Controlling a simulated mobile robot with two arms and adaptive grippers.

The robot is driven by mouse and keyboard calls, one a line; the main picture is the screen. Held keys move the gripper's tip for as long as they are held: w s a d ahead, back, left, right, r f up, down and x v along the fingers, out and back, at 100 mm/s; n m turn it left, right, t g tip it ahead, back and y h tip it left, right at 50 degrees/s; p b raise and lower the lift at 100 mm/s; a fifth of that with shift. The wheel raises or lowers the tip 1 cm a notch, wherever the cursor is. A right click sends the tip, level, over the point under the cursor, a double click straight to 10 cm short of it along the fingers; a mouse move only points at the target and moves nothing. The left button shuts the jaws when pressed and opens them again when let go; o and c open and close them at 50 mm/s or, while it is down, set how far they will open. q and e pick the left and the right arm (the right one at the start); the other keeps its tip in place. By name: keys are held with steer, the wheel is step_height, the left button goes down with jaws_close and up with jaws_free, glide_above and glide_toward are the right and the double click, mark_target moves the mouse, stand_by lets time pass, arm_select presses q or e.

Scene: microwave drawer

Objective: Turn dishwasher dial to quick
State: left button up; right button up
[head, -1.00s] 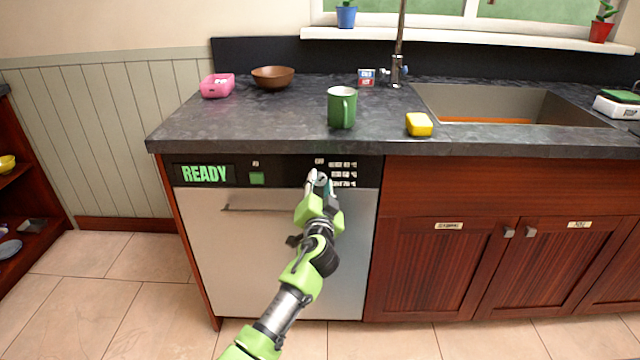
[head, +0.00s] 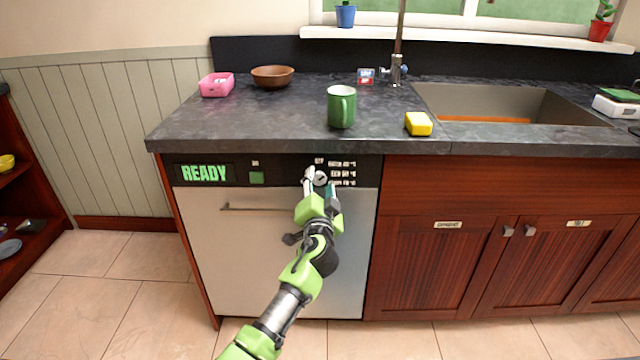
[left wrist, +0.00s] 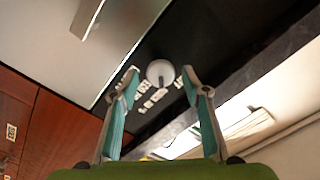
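The dishwasher (head: 270,260) has a black control panel with a green READY display (head: 204,173) at its left and a green button (head: 257,178). The round dial (head: 320,178) is at the right of the panel, beside small white labels too small to read. The dial also shows in the left wrist view (left wrist: 160,73) as a pale disc. My left gripper (head: 319,183) is at the dial, its fingers spread to either side. In the left wrist view the left gripper (left wrist: 160,80) is open, with gaps between both fingertips and the dial. My right gripper is not in view.
The dishwasher handle (head: 260,207) runs below the panel, left of my gripper. The countertop (head: 250,125) overhangs above, with a green mug (head: 341,107) and yellow sponge (head: 418,124). Wooden cabinets (head: 450,265) stand to the right.

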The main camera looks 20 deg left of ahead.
arm_select(q)
steer(key=v, duration=1.2)
stand_by(0.3)
